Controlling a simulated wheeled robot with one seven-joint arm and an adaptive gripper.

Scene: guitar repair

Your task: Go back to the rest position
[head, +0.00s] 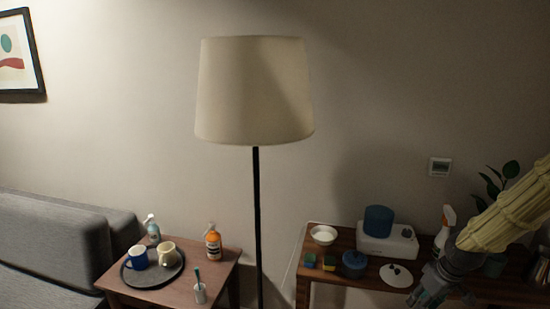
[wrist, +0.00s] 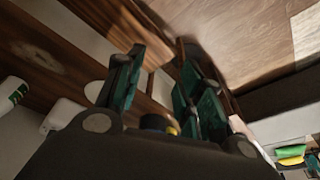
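My gripper (head: 432,291) is at the lower right of the head view, at the end of my arm, in front of the right-hand wooden table (head: 340,240). In the wrist view my gripper (wrist: 160,65) shows its dark and teal fingers spread apart. Nothing is clearly held between the fingertips. A small dark and yellow thing (wrist: 158,123) shows low between the fingers, and I cannot tell what it is.
The right table bears a white bowl (head: 323,235), a blue lidded pot (head: 354,264), a blue cylinder (head: 378,221), a white lid (head: 396,275) and a spray bottle (head: 446,225). A floor lamp (head: 255,90) stands between it and the left table (head: 225,265).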

